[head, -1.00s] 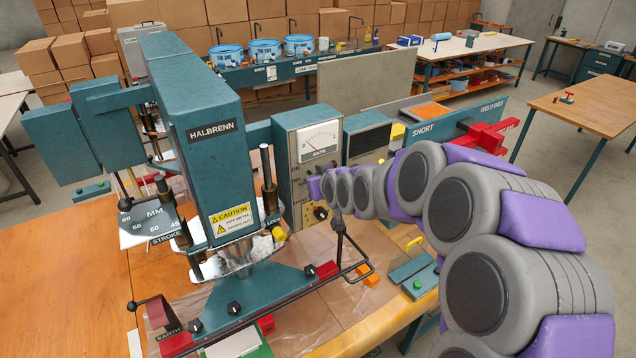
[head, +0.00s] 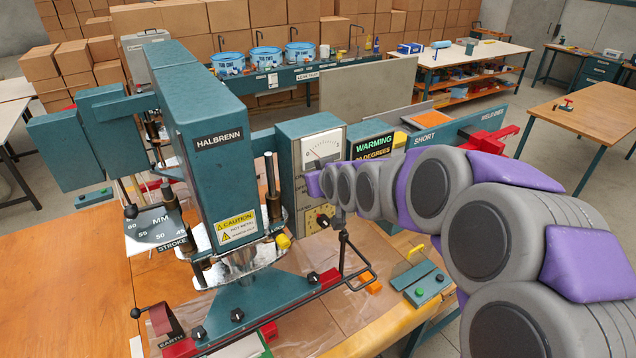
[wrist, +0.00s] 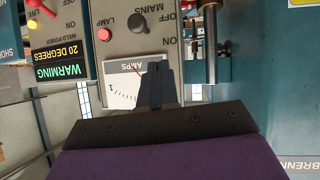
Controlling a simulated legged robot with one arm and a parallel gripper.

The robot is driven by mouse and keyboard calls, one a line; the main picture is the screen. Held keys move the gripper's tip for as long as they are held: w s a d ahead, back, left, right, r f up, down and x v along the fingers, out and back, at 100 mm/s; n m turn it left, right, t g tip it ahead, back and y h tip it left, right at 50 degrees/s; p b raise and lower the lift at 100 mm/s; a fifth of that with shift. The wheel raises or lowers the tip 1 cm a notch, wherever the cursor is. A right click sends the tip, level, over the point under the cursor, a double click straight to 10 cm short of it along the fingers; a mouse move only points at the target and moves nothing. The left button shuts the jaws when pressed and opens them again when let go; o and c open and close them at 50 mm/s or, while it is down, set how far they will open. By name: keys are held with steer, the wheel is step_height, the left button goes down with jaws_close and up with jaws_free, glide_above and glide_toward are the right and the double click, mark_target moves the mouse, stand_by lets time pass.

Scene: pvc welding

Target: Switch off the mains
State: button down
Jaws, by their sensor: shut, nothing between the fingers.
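Contact with the panel cannot be told. In the head view the control box (head: 310,128) stands behind my purple wrist, which hides part of its face and the fingers.
A lit display (head: 374,147) reads WARMING, 20 degrees. The green HALBRENN machine (head: 215,170) stands left of the box, with a metal post (head: 270,175) close by. A bent black lever (head: 345,250) and a green button box (head: 427,287) are below my arm.

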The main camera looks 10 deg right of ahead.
steer(key=shift+s+d+r+m+g+h+p, duration=0.5)
steer(key=shift+s+d+r+g+h+p, duration=1.2)
steer(key=shift+r, duration=2.65)
steer(key=a+f+g+h+p, duration=0.1)
steer(key=a+f+h, duration=0.1)
steer(key=a, duration=0.4)
steer(key=a+f+g+h+p, duration=0.1)
steer(key=a+f+h, duration=0.1)
steer(key=a, duration=0.4)
steer(key=shift+w+h, duration=0.4)
steer(key=shift+h, duration=0.4)
steer(key=p+x, duration=0.1)
steer(key=x, duration=1.3)
steer(key=shift+s, duration=0.2)
steer(key=shift+f, duration=0.3)
